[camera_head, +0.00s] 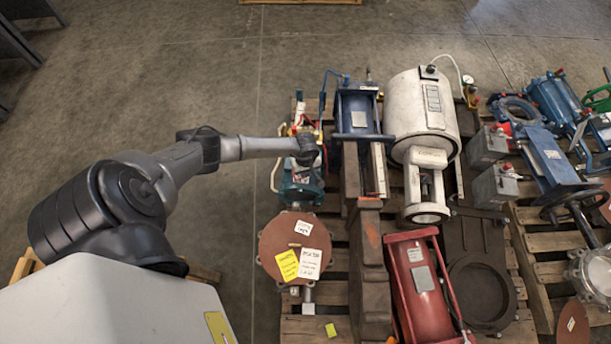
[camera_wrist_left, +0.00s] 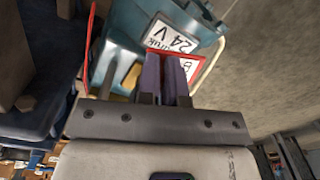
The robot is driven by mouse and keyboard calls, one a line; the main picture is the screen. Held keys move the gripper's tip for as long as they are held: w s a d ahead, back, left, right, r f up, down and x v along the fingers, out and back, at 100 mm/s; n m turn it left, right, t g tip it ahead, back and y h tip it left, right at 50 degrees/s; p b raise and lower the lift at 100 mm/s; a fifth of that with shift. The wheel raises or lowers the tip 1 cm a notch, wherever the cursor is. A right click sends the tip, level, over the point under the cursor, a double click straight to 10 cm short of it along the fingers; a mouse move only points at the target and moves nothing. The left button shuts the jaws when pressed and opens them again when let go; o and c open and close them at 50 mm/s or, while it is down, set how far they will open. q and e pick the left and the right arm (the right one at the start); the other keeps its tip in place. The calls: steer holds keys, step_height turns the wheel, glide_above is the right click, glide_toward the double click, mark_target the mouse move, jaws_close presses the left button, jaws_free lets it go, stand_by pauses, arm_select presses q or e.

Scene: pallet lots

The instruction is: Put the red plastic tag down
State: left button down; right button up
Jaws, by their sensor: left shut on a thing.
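My left gripper (camera_head: 308,152) reaches in from the left over a teal machine part on the pallet. In the left wrist view its two fingers (camera_wrist_left: 166,76) are shut close together, pointing at the teal body. A red-edged tag with a white face and black lettering, the red plastic tag (camera_wrist_left: 188,67), shows at the fingertips, partly covered by them. The teal part (camera_wrist_left: 121,58) is right behind it and carries a white "24 V" label (camera_wrist_left: 170,37). I cannot tell whether the tag touches the teal part. In the head view the tag is not clearly visible.
The teal part (camera_head: 300,188) stands on a wooden pallet (camera_head: 335,288). Near it are a round brown flange (camera_head: 272,246) with paper tags, a blue valve body (camera_head: 357,110), a white cylinder (camera_head: 420,102) and a red cylinder (camera_head: 420,300). Bare concrete floor (camera_head: 190,75) lies to the left.

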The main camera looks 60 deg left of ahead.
arm_select(q)
step_height(320, 180, down, 4)
steer(key=b, duration=0.2)
steer(key=shift+f+b, duration=0.1)
steer(key=shift+b, duration=0.25)
steer(key=shift+a+f, duration=0.1)
steer(key=c, duration=1.3)
jaws_free()
